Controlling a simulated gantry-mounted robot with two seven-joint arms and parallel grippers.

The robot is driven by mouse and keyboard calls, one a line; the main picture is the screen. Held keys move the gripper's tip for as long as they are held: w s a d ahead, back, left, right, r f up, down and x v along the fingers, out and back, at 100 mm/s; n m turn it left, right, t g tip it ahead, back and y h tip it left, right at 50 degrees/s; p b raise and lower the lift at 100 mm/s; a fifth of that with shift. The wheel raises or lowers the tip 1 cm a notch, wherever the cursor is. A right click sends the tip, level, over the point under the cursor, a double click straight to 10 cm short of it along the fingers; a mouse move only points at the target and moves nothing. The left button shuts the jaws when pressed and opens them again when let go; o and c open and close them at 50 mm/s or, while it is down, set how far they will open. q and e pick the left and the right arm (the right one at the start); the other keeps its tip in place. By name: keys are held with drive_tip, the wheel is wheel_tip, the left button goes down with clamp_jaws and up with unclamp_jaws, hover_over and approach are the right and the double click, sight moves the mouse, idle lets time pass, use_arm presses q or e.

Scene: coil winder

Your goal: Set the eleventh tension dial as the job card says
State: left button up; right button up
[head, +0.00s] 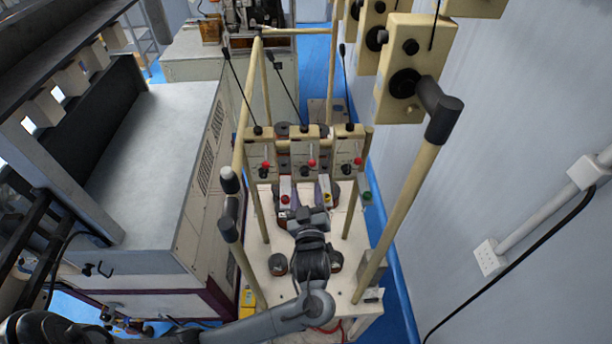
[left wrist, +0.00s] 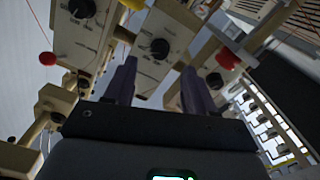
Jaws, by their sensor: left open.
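Three cream tensioner boxes stand in a row on the frame in the head view: left (head: 258,150), middle (head: 305,150) and right (head: 350,148). Each has a red knob and a dark dial. My left gripper (head: 309,214) is below and in front of the row, near the middle box. In the left wrist view my left gripper (left wrist: 158,85) has its fingers apart and empty. A black dial (left wrist: 160,48) on a pale marked plate shows beyond the fingertips, with no visible contact. Other dials show left (left wrist: 82,8) and right (left wrist: 215,80). I cannot tell which is the eleventh or read any setting.
More tensioner boxes (head: 404,70) hang at the upper right by the wall. Cream posts (head: 398,215) flank the bench (head: 345,282). A large grey machine cabinet (head: 150,150) stands left. A red ball knob (left wrist: 227,58) shows near the right finger in the wrist view.

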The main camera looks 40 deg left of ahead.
sight(305, 175)
use_arm(q)
drive_tip(key=shift+p+x, duration=0.65)
drive_tip(key=shift+x, duration=2.1)
clamp_jaws()
